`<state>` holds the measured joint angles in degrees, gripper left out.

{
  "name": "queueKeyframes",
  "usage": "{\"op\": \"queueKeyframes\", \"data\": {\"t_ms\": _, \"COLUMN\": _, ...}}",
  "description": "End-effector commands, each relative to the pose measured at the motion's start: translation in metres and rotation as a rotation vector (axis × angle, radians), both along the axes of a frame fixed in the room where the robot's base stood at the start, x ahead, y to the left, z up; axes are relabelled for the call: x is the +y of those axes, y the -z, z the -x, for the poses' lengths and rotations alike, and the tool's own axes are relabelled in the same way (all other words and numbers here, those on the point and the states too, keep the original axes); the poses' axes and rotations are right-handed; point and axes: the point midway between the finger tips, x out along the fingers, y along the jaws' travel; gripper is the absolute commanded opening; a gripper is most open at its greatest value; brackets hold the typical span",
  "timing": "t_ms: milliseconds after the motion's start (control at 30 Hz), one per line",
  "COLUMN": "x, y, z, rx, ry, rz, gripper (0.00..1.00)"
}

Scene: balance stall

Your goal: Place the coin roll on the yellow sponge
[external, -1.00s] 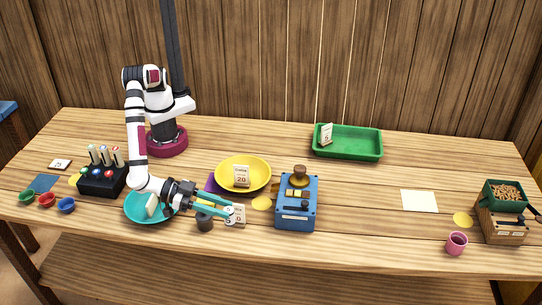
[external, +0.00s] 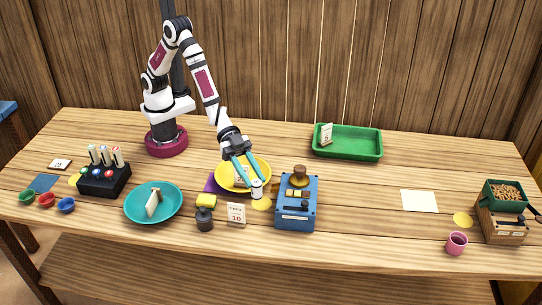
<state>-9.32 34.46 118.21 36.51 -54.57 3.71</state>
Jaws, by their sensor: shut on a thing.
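The coin roll (external: 257,190), a small pale cylinder, is held upright between the teal fingertips of my gripper (external: 250,181). It appears over the right edge of the yellow bowl and just above a flat yellow disc (external: 262,204); its exact height is hard to tell. The yellow sponge (external: 207,199), a small yellow block, lies to the left of my gripper, behind a dark weight. Its top looks bare. My gripper is shut on the coin roll.
The yellow bowl (external: 228,168) with a card is behind the sponge. The dark weight (external: 205,219) and a card marked 10 (external: 236,213) stand in front. The teal bowl (external: 135,206) is left, and a blue box (external: 284,218) is close on the right.

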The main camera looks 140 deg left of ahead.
Motion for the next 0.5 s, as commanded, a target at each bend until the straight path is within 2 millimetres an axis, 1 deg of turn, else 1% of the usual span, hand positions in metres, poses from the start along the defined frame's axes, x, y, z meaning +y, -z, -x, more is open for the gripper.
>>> {"op": "queueKeyframes", "data": {"t_ms": 33, "x": 0.002, "y": 0.008, "z": 0.016, "rx": 0.004, "ry": 0.065, "rz": 0.003, "gripper": 0.0}}
{"op": "queueKeyframes", "data": {"t_ms": 67, "x": 0.001, "y": 0.013, "z": 0.028, "rx": 0.004, "ry": 0.117, "rz": 0.005, "gripper": 0.0}}
{"op": "queueKeyframes", "data": {"t_ms": 167, "x": -0.011, "y": 0.03, "z": 0.078, "rx": 0.004, "ry": 0.301, "rz": 0.01, "gripper": 0.0}}
{"op": "queueKeyframes", "data": {"t_ms": 200, "x": -0.017, "y": 0.035, "z": 0.1, "rx": 0.003, "ry": 0.371, "rz": 0.011, "gripper": 0.0}}
{"op": "queueKeyframes", "data": {"t_ms": 300, "x": -0.032, "y": 0.042, "z": 0.146, "rx": 0.0, "ry": 0.505, "rz": 0.008, "gripper": 0.0}}
{"op": "queueKeyframes", "data": {"t_ms": 400, "x": -0.042, "y": 0.045, "z": 0.176, "rx": -0.003, "ry": 0.586, "rz": 0.005, "gripper": 0.0}}
{"op": "queueKeyframes", "data": {"t_ms": 467, "x": -0.046, "y": 0.047, "z": 0.187, "rx": -0.003, "ry": 0.614, "rz": 0.004, "gripper": 0.0}}
{"op": "queueKeyframes", "data": {"t_ms": 500, "x": -0.047, "y": 0.053, "z": 0.191, "rx": -0.001, "ry": 0.626, "rz": 0.005, "gripper": 0.0}}
